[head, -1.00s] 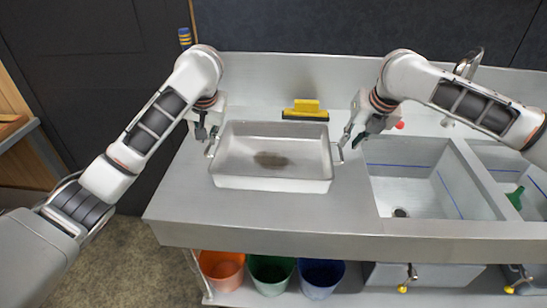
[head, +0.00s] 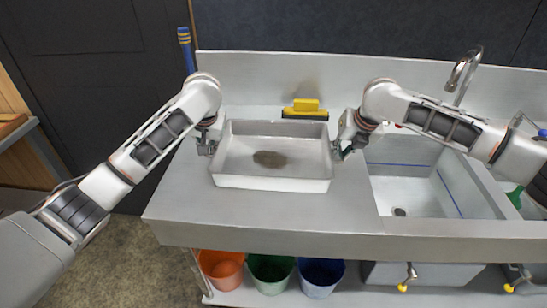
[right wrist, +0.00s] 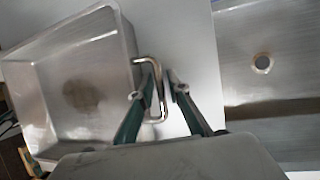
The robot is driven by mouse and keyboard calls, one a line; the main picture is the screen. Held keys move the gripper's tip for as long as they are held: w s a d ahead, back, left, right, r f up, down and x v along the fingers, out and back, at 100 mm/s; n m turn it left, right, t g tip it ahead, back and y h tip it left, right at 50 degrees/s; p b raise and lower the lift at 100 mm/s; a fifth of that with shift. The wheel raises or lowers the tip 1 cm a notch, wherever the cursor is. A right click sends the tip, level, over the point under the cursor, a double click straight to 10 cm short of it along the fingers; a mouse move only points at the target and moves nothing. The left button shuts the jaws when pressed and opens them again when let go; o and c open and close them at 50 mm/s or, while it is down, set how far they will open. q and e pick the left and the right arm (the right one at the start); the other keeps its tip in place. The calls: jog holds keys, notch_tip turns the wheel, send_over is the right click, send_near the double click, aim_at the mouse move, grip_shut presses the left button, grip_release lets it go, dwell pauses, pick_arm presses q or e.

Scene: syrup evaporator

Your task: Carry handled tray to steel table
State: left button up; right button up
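The handled tray (head: 270,183) is a rectangular metal pan with a dark brown patch on its floor. It rests level on the steel counter left of the sink. My left gripper (head: 207,147) is at its left handle; its finger opening is too small to make out. My right gripper (head: 341,151) is at the right handle. In the right wrist view, the fingers (right wrist: 161,74) are apart, one inside the handle loop (right wrist: 161,100) and one outside it. The tray (right wrist: 70,88) fills the left of that view.
A yellow-and-black squeegee (head: 305,108) lies behind the tray. The sink (head: 410,185) is to the right, with a faucet (head: 464,72) behind. The counter (head: 260,215) is bare in front of the tray. Orange (head: 222,268), green (head: 270,272) and blue (head: 320,276) buckets stand below.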

pick_arm(q)
grip_shut()
pick_arm(e)
grip_shut()
pick_arm(q)
jog(key=shift+r, duration=0.2)
pick_arm(e)
jog(key=shift+w+r, duration=0.1)
jog(key=shift+r, duration=0.15)
